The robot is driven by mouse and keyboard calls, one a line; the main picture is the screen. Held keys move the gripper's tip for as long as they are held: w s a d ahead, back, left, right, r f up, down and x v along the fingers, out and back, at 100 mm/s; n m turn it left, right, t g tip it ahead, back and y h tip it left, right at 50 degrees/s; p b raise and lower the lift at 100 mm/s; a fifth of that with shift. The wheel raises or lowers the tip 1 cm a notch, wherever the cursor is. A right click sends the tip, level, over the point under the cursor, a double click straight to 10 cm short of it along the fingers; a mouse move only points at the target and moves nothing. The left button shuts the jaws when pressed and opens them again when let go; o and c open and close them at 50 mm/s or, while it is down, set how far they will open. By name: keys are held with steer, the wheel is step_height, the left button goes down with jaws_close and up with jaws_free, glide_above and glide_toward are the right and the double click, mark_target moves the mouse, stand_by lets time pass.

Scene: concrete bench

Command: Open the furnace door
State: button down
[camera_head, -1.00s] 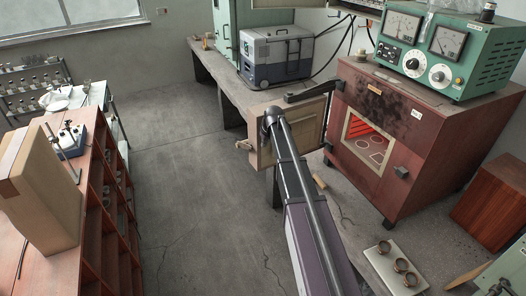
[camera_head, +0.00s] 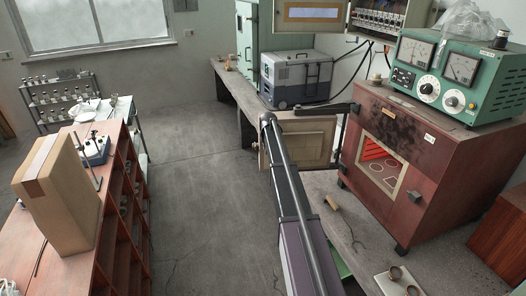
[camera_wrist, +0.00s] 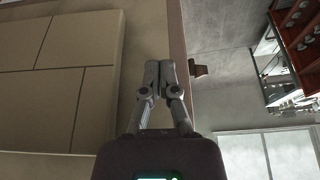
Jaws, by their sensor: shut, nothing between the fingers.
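The reddish-brown furnace (camera_head: 455,165) stands on the bench at the right. Its square opening (camera_head: 383,165) is uncovered and glows orange inside. The furnace door (camera_head: 312,143) stands swung wide open to the left on its dark hinge arm (camera_head: 325,110), with its pale inner face showing. In the wrist view the brick-patterned inner face of the door (camera_wrist: 65,75) fills the left. My gripper (camera_wrist: 159,68) is shut and empty in front of the door near its free edge; I cannot tell whether it touches. In the head view the fingertips are hard to make out beside the door.
A green meter unit (camera_head: 450,75) sits on the furnace. A grey cooler box (camera_head: 297,78) stands on the bench behind the door. A shelf with a cardboard box (camera_head: 55,195) stands left; the floor between is clear.

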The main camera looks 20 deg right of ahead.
steer(key=shift+w+d, duration=0.1)
steer(key=shift+d, duration=0.1)
stand_by(0.3)
steer(key=shift+r, duration=0.1)
steer(key=p+v, duration=0.9)
steer(key=v, duration=0.1)
stand_by(0.6)
stand_by(0.5)
steer(key=s+a+f+n+g+b, duration=0.1)
steer(key=s+a+f+b, duration=0.2)
steer(key=s+a, duration=0.6)
steer(key=s+a+f+n+g+y+b, duration=0.1)
steer(key=s+a+f+b, duration=0.2)
steer(key=s+a, duration=0.7)
steer(key=s+a+f+n+g+b, duration=0.1)
steer(key=s+a+f+b, duration=0.3)
steer(key=s, duration=1.8)
steer(key=a+f+g, duration=0.1)
steer(key=a, duration=0.4)
steer(key=shift+a+f+n, duration=0.4)
